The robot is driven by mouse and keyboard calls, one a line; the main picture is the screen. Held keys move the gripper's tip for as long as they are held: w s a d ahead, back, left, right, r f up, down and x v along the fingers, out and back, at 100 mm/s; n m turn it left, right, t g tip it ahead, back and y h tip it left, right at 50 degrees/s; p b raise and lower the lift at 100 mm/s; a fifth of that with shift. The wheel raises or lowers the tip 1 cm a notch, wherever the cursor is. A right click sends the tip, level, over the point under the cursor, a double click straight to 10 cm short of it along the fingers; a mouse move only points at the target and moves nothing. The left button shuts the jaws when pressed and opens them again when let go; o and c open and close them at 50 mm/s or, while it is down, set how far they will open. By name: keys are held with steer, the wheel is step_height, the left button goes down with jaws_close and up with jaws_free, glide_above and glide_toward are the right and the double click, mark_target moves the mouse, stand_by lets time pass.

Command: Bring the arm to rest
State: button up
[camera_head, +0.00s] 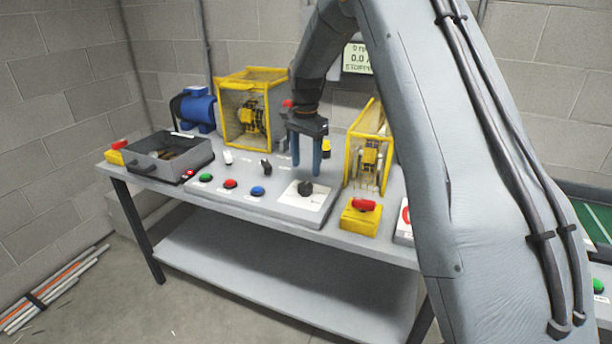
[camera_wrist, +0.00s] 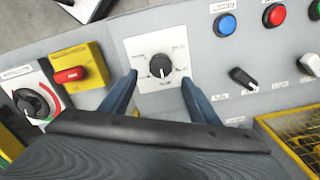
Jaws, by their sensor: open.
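My gripper (camera_head: 306,160) hangs pointing down over the control bench. Its two blue fingers are apart, with nothing between them that they hold. Below the fingers is a black rotary knob (camera_head: 305,187) on a white dial plate (camera_head: 315,201). In the wrist view my gripper (camera_wrist: 158,92) has its fingertips at either side of the dial plate (camera_wrist: 141,47), and the black knob (camera_wrist: 160,65) shows between and beyond them. The fingers appear clear of the knob; the exact height above it is hard to tell. My grey arm crosses the right half of the head view.
A yellow box with a red handle (camera_head: 366,206) is right of the dial. Green, red and blue buttons (camera_head: 258,191) and a black selector (camera_head: 265,167) lie left.

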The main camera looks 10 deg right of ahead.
steer(key=shift+r, duration=0.65)
steer(key=shift+s, duration=0.1)
steer(key=s+f+n, duration=0.1)
steer(key=s+n, duration=0.4)
steer(key=s, duration=1.2)
steer(key=s+f+n, duration=0.2)
steer(key=s+n, duration=0.4)
steer(key=s, duration=1.2)
steer(key=shift+s+d+f+t, duration=0.3)
steer(key=shift+d, duration=0.15)
